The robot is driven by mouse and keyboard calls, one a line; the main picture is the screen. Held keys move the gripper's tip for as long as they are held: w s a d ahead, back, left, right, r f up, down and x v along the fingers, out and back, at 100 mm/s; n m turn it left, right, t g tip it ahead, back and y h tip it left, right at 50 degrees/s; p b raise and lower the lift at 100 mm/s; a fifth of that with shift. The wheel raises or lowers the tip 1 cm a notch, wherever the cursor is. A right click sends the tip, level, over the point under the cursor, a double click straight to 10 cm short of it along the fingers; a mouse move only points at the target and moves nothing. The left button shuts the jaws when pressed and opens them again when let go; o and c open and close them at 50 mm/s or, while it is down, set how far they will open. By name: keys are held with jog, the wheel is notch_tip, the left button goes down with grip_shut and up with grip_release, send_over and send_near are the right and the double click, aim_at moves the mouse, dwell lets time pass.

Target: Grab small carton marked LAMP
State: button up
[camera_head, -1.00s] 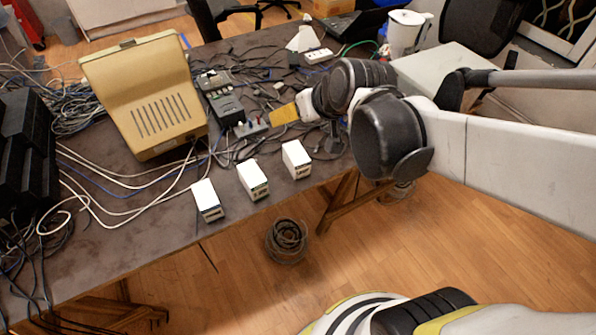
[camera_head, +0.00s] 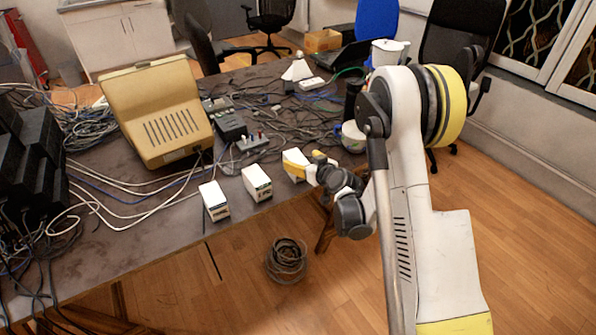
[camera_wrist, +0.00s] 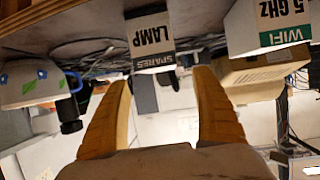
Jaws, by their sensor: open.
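The small white carton marked LAMP (camera_wrist: 152,40) appears inverted at the top middle of the wrist view, with a dark SPARES band. In the head view it is the rightmost of three white cartons (camera_head: 293,157), near the table's front edge, partly covered by my gripper. My gripper (camera_wrist: 162,78) is open and empty in the wrist view, its yellow fingers to either side of the carton's line. In the head view my gripper (camera_head: 303,164) is right at the carton; whether they touch I cannot tell.
A WIFI carton (camera_wrist: 268,22) stands beside it, likely the middle carton (camera_head: 257,182); another white carton (camera_head: 214,201) is further left. A beige monitor (camera_head: 157,110) and tangled cables lie behind. The table's front edge is close; a cable coil (camera_head: 286,261) lies on the floor.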

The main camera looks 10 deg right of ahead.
aim_at(295, 157)
jog(key=b+x, duration=0.1)
jog(key=x, duration=0.3)
jog(key=shift+f, duration=0.1)
jog(key=b+x, duration=0.1)
jog(key=x, duration=0.1)
jog(key=b+x, duration=0.1)
jog(key=x, duration=0.2)
jog(key=shift+w+f+b, duration=0.1)
jog(key=shift+f+b, duration=0.3)
jog(key=shift+f, duration=0.05)
jog(key=shift+r, duration=0.1)
jog(key=c, duration=1.4)
